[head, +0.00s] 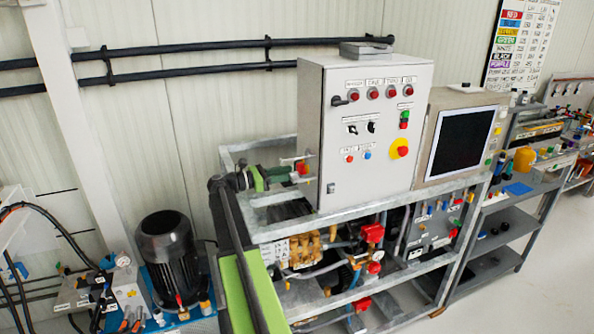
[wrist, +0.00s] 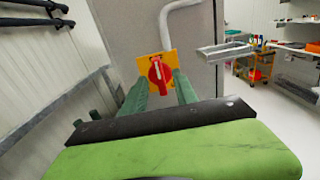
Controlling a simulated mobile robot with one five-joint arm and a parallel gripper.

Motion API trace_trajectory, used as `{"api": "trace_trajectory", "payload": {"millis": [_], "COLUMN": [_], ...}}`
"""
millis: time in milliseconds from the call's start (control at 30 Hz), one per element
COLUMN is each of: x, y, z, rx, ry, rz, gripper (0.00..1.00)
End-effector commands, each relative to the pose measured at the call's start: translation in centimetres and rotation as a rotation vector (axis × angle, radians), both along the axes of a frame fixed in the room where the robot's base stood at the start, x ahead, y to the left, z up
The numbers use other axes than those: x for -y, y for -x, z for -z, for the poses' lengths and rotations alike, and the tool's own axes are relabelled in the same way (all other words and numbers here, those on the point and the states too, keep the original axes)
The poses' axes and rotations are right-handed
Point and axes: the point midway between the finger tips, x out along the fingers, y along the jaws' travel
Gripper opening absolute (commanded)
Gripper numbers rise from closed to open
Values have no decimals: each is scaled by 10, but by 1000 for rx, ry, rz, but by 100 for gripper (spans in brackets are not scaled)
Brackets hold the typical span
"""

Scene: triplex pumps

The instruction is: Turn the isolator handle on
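The isolator has a red handle (wrist: 155,74) on a yellow plate (wrist: 171,58), fixed to the grey side wall of the control cabinet (wrist: 200,85). In the wrist view the handle stands roughly upright. My gripper (wrist: 160,84) is open, with one green finger on each side of the handle in the picture. I cannot tell whether the fingers touch it. In the head view my gripper (head: 285,175) is at the cabinet's left side, and a bit of the red handle (head: 302,168) shows beside it. The plate is mostly hidden there.
The cabinet front (head: 375,140) carries several buttons and lamps. A screen panel (head: 460,142) stands to its right. A metal frame (head: 400,280) with pump parts is below. A black motor (head: 168,250) stands at the lower left. A light grey pipe (wrist: 168,22) runs above the isolator.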

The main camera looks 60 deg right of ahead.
Motion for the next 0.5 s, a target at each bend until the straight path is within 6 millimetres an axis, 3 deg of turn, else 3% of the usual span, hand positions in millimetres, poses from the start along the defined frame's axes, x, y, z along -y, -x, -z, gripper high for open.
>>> {"api": "trace_trajectory", "payload": {"millis": [200, 500], "x": [22, 25], "y": [16, 18], "z": [0, 0], "rx": [0, 0], "ry": [0, 0], "rz": [0, -1], "gripper": [35, 35]}}
